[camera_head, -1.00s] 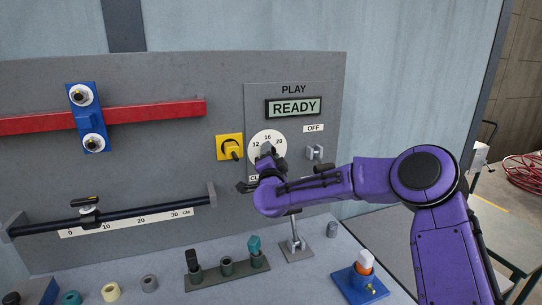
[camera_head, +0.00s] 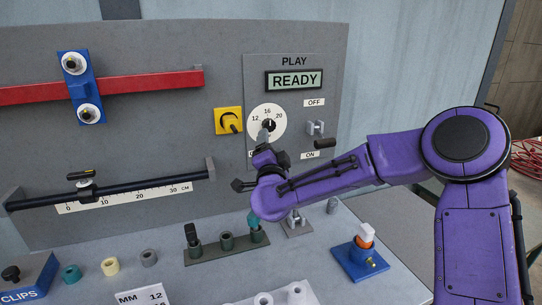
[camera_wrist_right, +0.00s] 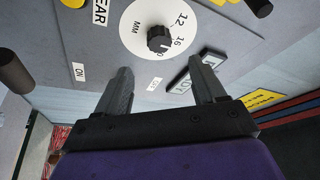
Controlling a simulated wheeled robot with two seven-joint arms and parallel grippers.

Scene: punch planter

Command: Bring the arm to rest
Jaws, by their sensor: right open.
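My right gripper (camera_head: 263,139) is just below the round white dial (camera_head: 267,122) on the grey panel. In the right wrist view my gripper (camera_wrist_right: 160,72) has two dark fingers spread apart with nothing between them. The dial's black knob (camera_wrist_right: 159,39) is ahead of the fingertips and apart from them. The knob's mark points near 16. My purple right arm reaches in from the right, in front of the panel's lower right part. The left gripper is not in view.
The READY display (camera_head: 294,80) is above the dial, and a lever with a black handle (camera_head: 325,143) is to its right. A yellow switch (camera_head: 228,121) is left. Below are a green peg rack (camera_head: 209,250), a blue fixture (camera_head: 360,262) and a blue box (camera_head: 27,277).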

